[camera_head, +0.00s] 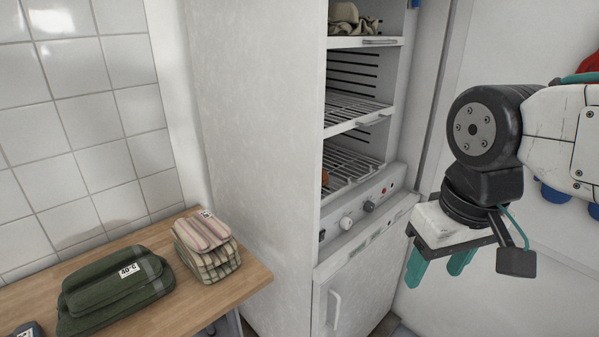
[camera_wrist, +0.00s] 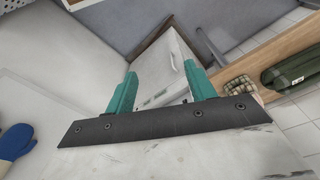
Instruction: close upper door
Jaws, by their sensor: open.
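A tall white cabinet (camera_head: 250,130) stands in the middle of the head view. Its upper compartment is open to view, with wire shelves (camera_head: 350,168) showing. I cannot clearly tell the upper door from the pale surfaces to the right of the opening, partly behind my arm. The lower door (camera_head: 372,277) looks shut, with a vertical handle (camera_head: 335,310); a white panel with a handle also shows between the fingers in the wrist view (camera_wrist: 166,68). My gripper (camera_head: 437,270) is open and empty, pointing down to the right of the lower door, apart from it.
A control panel with knobs (camera_head: 348,222) sits between compartments. Cloth (camera_head: 350,22) lies on the top shelf. A wooden table (camera_head: 187,292) at left bears green towels (camera_head: 110,295) and striped cloths (camera_head: 207,250). A blue mitt (camera_wrist: 15,141) shows at the wrist view's left.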

